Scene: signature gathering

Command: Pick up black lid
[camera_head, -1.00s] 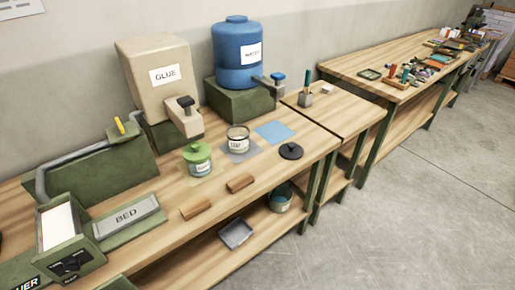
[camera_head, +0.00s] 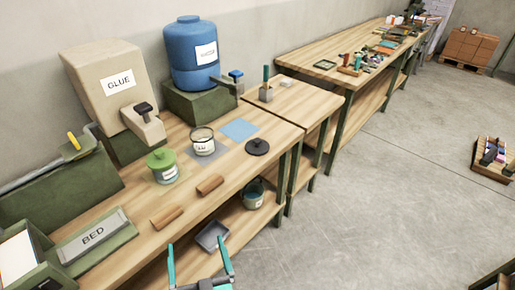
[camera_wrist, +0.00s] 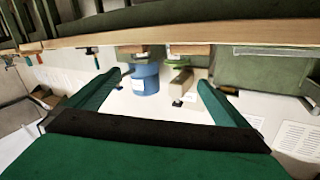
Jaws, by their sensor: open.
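The black lid (camera_head: 257,147), a flat dark disc with a small knob, lies on the wooden workbench (camera_head: 222,172) near its right end in the head view. My gripper (camera_head: 197,250) shows at the bottom of the head view, with teal fingers spread apart and nothing between them. It is in front of the bench, below and to the left of the lid in the picture and well apart from it. The wrist view shows the open fingers (camera_wrist: 160,82) and the bench upside down. I cannot make out the lid clearly there.
An open jar (camera_head: 202,141) on a grey mat and a blue sheet (camera_head: 240,129) are left of the lid. A green-lidded jar (camera_head: 162,165) and wooden blocks (camera_head: 210,184) are further left. A grey tray (camera_head: 212,236) sits on the lower shelf.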

